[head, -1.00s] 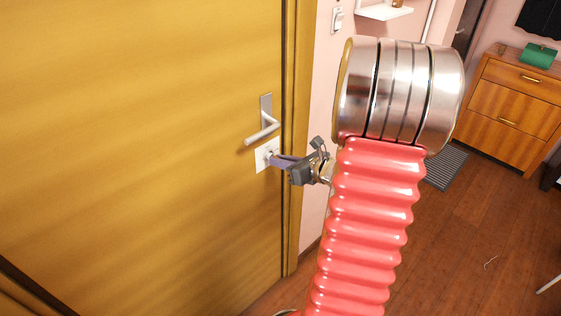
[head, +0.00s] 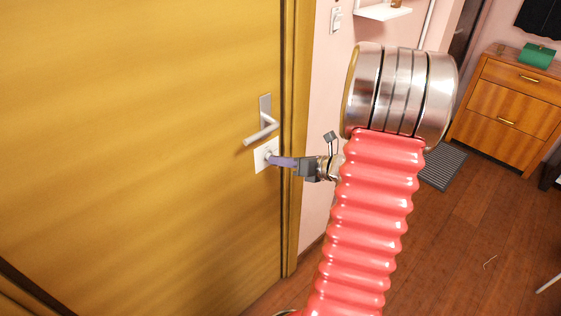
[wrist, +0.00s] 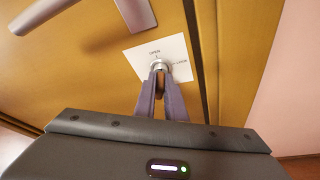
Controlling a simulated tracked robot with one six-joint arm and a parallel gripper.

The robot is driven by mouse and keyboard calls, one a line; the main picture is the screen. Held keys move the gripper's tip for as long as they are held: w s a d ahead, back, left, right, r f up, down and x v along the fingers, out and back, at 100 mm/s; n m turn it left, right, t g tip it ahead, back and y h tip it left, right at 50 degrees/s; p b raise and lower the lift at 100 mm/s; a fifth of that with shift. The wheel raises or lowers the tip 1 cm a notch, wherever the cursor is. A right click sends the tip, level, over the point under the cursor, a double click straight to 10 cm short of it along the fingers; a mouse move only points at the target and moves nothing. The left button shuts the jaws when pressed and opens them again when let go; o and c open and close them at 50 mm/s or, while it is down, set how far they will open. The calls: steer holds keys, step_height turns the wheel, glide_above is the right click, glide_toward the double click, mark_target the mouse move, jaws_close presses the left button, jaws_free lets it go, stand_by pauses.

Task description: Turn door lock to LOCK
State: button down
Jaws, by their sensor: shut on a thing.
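The door lock (wrist: 159,65) is a small round metal knob on a white plate (wrist: 176,46) below the door handle. In the head view the plate (head: 263,152) shows on the yellow wooden door (head: 150,130). My gripper (wrist: 160,76) has its two purple fingers shut on the lock knob. It also shows in the head view (head: 272,159), reaching the plate from the right. The knob's exact turn angle is partly hidden by the fingertips.
The metal door handle (head: 262,130) sits just above the plate; it also shows in the wrist view (wrist: 136,14). The door frame and pink wall are to the right. A wooden cabinet (head: 507,105) and a grey mat (head: 443,168) stand farther right. The floor between is mostly clear.

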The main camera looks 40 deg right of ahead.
steer(key=shift+w+d+m+t+y, duration=0.15)
steer(key=shift+m+t+y, duration=0.15)
steer(key=shift+m+y, duration=0.75)
steer(key=shift+m+h, duration=0.25)
steer(key=shift+d+f+m+y, duration=0.15)
steer(key=shift+m+y, duration=0.55)
steer(key=shift+m, duration=0.4)
steer(key=shift+m+t, duration=0.4)
steer(key=shift+m, duration=0.2)
steer(key=m, duration=0.2)
steer(key=m+t+y, duration=0.1)
steer(key=m, duration=0.1)
steer(key=shift+w+f+t, duration=0.1)
steer(key=shift+f+t, duration=0.1)
steer(key=shift+t, duration=0.1)
steer(key=c, duration=1.8)
jaws_free()
steer(key=shift+o, duration=0.3)
steer(key=shift+f, duration=0.1)
